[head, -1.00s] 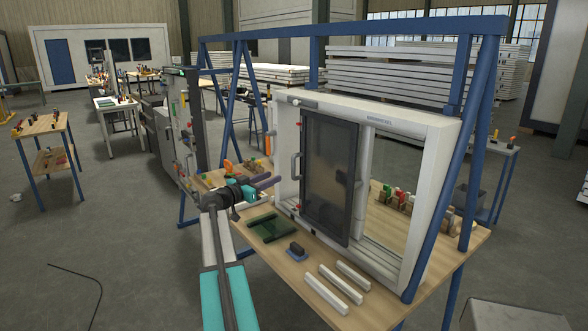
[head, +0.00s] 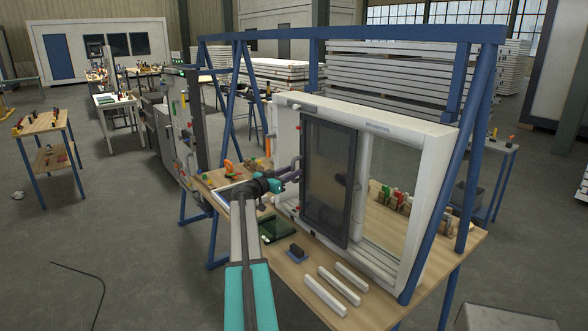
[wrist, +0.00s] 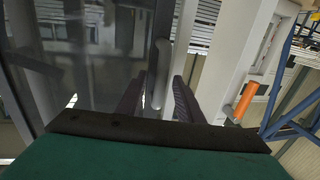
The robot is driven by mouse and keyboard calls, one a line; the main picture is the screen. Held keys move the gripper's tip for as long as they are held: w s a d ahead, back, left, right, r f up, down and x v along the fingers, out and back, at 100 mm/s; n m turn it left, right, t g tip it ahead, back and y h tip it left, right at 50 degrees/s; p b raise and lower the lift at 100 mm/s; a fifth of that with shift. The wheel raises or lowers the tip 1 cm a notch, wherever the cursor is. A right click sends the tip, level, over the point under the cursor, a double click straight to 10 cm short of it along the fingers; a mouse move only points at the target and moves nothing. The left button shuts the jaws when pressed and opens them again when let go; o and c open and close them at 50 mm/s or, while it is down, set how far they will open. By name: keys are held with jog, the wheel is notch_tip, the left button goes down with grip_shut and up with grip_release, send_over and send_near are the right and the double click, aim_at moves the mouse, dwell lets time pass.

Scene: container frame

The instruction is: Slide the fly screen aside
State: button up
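The fly screen (head: 328,185) is a dark mesh panel in a dark frame, upright in the left-middle of the white window frame (head: 415,127). A grey bar handle (wrist: 161,70) stands upright at the screen's edge in the wrist view. My gripper (head: 296,172) is at the screen's left edge in the head view, level with the handle. In the wrist view my gripper (wrist: 159,80) is open, one dark finger on each side of the handle's lower end. I see gaps beside the handle; whether a finger touches it, I cannot tell.
The window frame stands on a wooden bench (head: 290,262) under a blue metal frame (head: 350,31). White strips (head: 338,285), a small dark block (head: 297,251) and a dark green sheet (head: 277,228) lie in front. An orange tube (wrist: 246,99) shows right in the wrist view.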

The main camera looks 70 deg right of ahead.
jog(key=shift+x, duration=0.9)
jog(key=shift+c, duration=0.4)
grip_shut()
